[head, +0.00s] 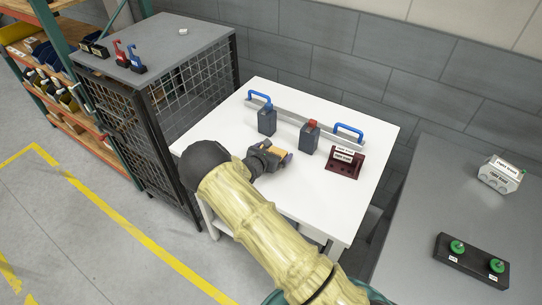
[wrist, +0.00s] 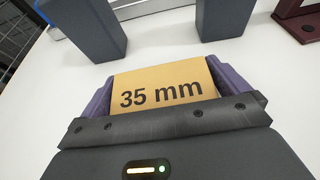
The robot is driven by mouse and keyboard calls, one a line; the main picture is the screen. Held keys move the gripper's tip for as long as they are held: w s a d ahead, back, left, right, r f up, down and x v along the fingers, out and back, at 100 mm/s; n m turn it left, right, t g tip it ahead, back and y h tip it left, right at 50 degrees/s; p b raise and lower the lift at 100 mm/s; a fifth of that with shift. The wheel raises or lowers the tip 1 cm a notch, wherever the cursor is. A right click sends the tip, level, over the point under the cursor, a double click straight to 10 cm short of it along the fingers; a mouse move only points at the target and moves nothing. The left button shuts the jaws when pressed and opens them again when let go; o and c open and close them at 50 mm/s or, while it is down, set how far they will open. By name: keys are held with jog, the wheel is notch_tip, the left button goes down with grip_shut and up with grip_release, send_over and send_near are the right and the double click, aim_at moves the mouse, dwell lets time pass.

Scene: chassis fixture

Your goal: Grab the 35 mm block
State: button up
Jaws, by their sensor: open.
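The 35 mm block (wrist: 163,86) is tan-orange with "35 mm" in black on the face toward the wrist camera. It lies between the two purple fingers of my gripper (wrist: 161,88), near their base. The jaws are open around it; I cannot tell whether either finger touches it. In the head view, my gripper (head: 277,156) is low over the white table (head: 222,133), and the block (head: 276,153) shows as a small orange patch between the fingers. The block's underside is hidden.
Two dark grey posts (head: 266,122) (head: 309,139) stand just beyond my gripper, before a grey bar (head: 292,116) with blue handles. A dark red labelled bracket (head: 343,165) stands to the right. A mesh cabinet (head: 150,110) is left; a grey table (head: 435,195) is right.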

aim_at(273, 149)
jog(key=c, duration=0.7)
jog(key=shift+c, duration=0.2)
jog(key=shift+r, duration=0.1)
notch_tip(273, 149, up, 10)
jog(key=shift+f+b, duration=0.1)
jog(key=shift+b, duration=0.7)
